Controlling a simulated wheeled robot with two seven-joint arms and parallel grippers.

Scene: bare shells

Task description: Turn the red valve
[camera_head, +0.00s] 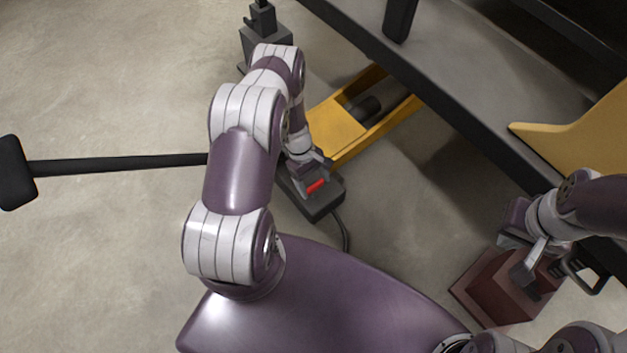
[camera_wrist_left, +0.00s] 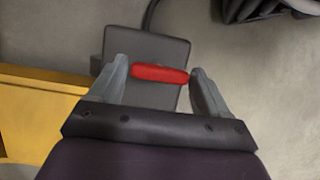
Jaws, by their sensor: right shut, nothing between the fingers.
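The red valve handle (camera_head: 317,186) is a short red bar over a dark grey box-like base (camera_head: 328,203) on the floor. In the left wrist view the red handle (camera_wrist_left: 160,74) lies crosswise between the fingertips of my left gripper (camera_wrist_left: 160,70), above the grey base (camera_wrist_left: 150,47). The fingers are apart, one close to each end of the bar; I cannot tell whether they touch it. In the head view my left gripper (camera_head: 311,174) partly covers the base. My right gripper (camera_head: 526,265) is shut and empty at the right, over a dark red block.
A yellow frame (camera_head: 340,125) lies just behind the valve base. A dark-edged grey platform (camera_head: 460,70) runs along the upper right. The dark red block (camera_head: 482,285) stands at lower right. A black bar (camera_head: 120,164) extends at left. A cable (camera_head: 346,235) leaves the base.

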